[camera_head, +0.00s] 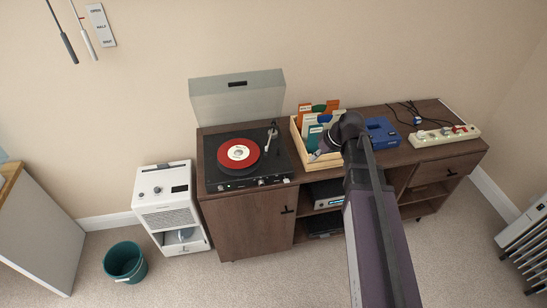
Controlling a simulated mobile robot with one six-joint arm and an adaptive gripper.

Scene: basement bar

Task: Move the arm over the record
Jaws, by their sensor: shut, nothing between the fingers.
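A red record (238,154) with a white label lies on the platter of a black turntable (215,179) on the left part of the wooden cabinet. The turntable's arm (270,138) stands at the right, beside the record and apart from its label. The clear lid (236,98) is raised behind the deck. My gripper (319,154) is shut and empty, over the wooden crate to the right of the turntable. The fingertips are small and dark, so their detail is hard to see.
The wooden crate (298,149) holds several coloured sleeves. A blue device (381,132) and a white power strip (445,135) with cables lie farther right on the cabinet (254,219). A white dehumidifier-like unit (172,208) and a green bucket (125,262) stand on the floor left.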

